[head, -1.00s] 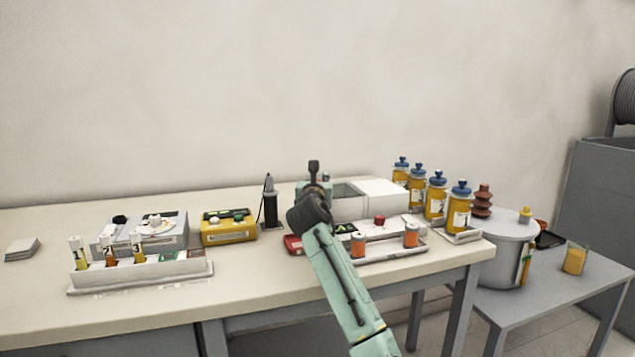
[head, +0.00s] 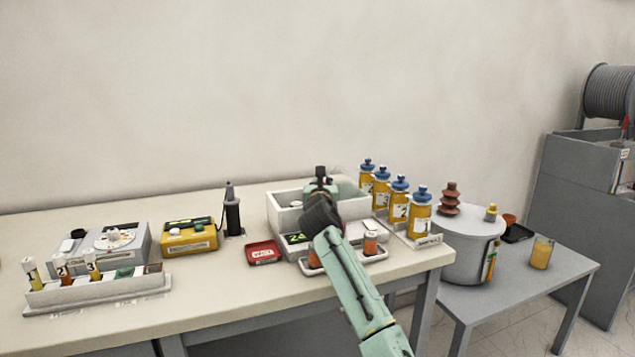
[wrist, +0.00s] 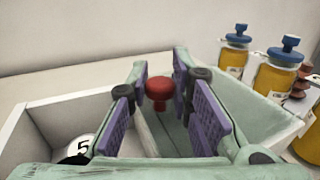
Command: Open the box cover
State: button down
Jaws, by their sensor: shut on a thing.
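The white box (head: 285,215) stands on the bench behind a small tray. Its top shows open in the head view. My gripper (head: 320,185) is over the box, and my arm hides part of it. In the wrist view, the red knob (wrist: 158,90) sits between the purple finger pads of my gripper (wrist: 163,110), which is shut on it. My fingers hide much of what lies under the knob, so I cannot make out the cover's outline.
Blue-capped bottles (head: 400,203) stand close to the right of the box. A tray (head: 378,254) with orange cylinders is in front, and a red dish (head: 263,252) is at its left. A yellow device (head: 188,238) stands farther left. The bench between holders has free room.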

jog(key=c, duration=1.5)
grip_release()
jog(key=shift+o, duration=0.2)
jog(key=s, duration=0.8)
jog(key=s+a, duration=0.1)
jog(key=s, duration=0.3)
